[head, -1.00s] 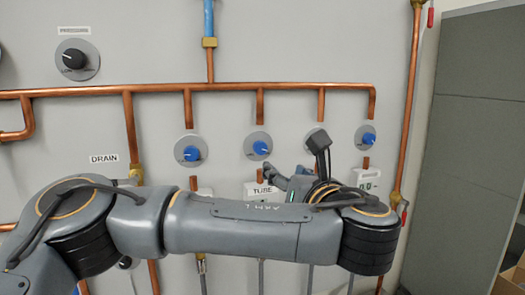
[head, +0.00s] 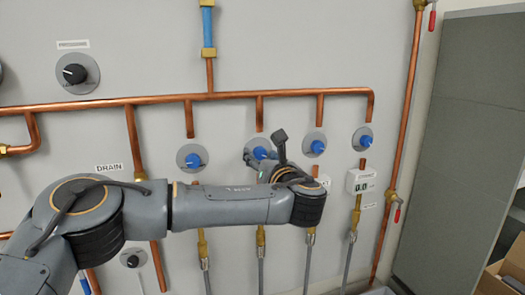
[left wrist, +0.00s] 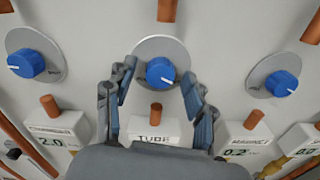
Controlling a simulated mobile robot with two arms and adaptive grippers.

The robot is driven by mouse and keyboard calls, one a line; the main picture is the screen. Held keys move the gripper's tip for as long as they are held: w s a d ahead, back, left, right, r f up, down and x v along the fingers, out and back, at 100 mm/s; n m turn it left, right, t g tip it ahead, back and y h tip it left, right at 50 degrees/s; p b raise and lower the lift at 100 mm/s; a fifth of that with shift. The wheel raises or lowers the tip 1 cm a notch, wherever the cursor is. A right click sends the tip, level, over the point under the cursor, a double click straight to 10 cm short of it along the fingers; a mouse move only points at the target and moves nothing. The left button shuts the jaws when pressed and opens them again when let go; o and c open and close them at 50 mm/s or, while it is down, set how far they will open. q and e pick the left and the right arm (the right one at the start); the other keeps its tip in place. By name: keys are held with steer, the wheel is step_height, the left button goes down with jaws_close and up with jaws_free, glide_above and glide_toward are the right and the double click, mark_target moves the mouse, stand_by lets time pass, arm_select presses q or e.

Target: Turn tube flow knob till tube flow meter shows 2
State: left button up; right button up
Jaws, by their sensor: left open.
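The tube flow knob is a blue knob (left wrist: 160,72) on a round grey plate, with a white mark on its face, in the left wrist view. In the head view it (head: 261,153) is partly covered by my gripper. The tube flow meter (left wrist: 154,130) is a white box labelled TUBE below the knob. Its reading is hidden behind my gripper. My left gripper (left wrist: 160,85) is open, with one finger on each side of the knob. I cannot tell whether the fingers touch it. It also shows in the head view (head: 258,160). My right gripper is not in view.
Similar blue knobs stand left (left wrist: 27,64) and right (left wrist: 281,84) of the tube knob. The left meter (left wrist: 60,133) reads 2.0. A copper pipe (head: 160,98) runs above the row. A black pressure knob (head: 75,73) is at upper left, a grey cabinet (head: 470,130) at right.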

arm_select(q)
jaws_close()
steer(key=shift+f+n+b, duration=0.2)
steer(key=shift+n+b, duration=0.2)
steer(key=shift+b, duration=0.3)
steer(key=n+b, duration=0.8)
steer(key=b, duration=0.2)
steer(key=shift+f+b, duration=0.1)
steer(key=shift+b, duration=0.2)
steer(key=n+b, duration=0.3)
steer(key=n, duration=0.1)
steer(key=shift+d+n, duration=0.1)
steer(key=shift+n, duration=0.2)
steer(key=n+b, duration=0.2)
steer(key=n, duration=0.2)
steer(key=shift+r+b, duration=0.2)
steer(key=shift+b, duration=0.15)
steer(key=shift+n, duration=0.3)
